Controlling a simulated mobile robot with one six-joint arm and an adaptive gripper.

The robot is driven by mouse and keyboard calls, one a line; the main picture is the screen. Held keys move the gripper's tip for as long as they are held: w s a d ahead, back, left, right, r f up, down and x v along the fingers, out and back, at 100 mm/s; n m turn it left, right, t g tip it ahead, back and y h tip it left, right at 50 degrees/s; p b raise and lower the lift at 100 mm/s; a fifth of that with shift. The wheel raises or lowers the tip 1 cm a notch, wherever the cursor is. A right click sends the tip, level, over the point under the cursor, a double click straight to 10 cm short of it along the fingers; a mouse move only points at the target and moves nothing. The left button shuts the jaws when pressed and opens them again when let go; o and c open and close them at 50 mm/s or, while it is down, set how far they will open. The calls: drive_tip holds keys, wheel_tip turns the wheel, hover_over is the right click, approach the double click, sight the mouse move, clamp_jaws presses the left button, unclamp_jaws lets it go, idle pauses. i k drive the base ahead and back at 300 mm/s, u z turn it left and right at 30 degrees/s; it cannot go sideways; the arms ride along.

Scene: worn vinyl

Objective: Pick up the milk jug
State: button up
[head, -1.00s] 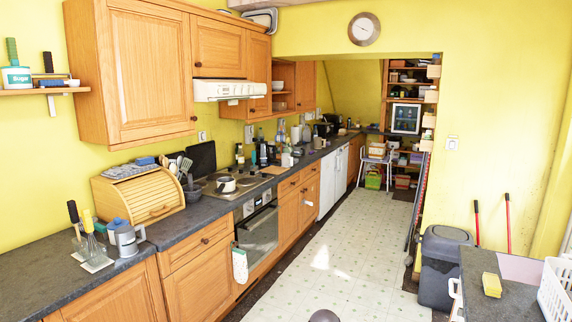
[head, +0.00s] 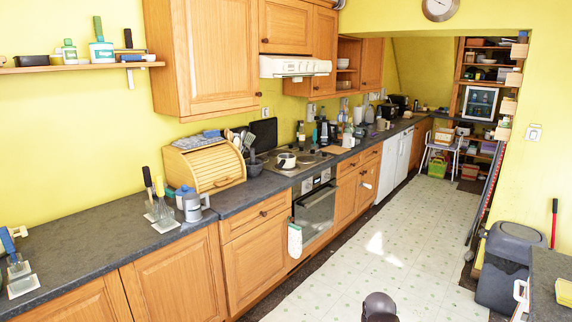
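A grey metal-looking jug (head: 192,206) with a side handle and a blue part at its top stands upright on the dark worktop (head: 95,235), left of the bread bin. It is the clearest jug in view, but I cannot tell for certain that it is the milk jug. Small pale containers far along the counter are too small to make out. My gripper is not in view. Only a dark rounded part of my own body shows at the bottom edge.
Clear holders with upright utensils (head: 160,212) stand just left of the jug. The bread bin (head: 205,165) is behind it to the right. A pan (head: 286,160) sits on the hob. A grey bin (head: 503,265) stands at right. The pale floor (head: 350,255) between is clear.

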sight(348, 141)
drive_tip(key=z, duration=0.15)
drive_tip(key=i, duration=2)
drive_tip(key=z, duration=0.15)
drive_tip(key=i, duration=3.4)
drive_tip(key=u, duration=0.15)
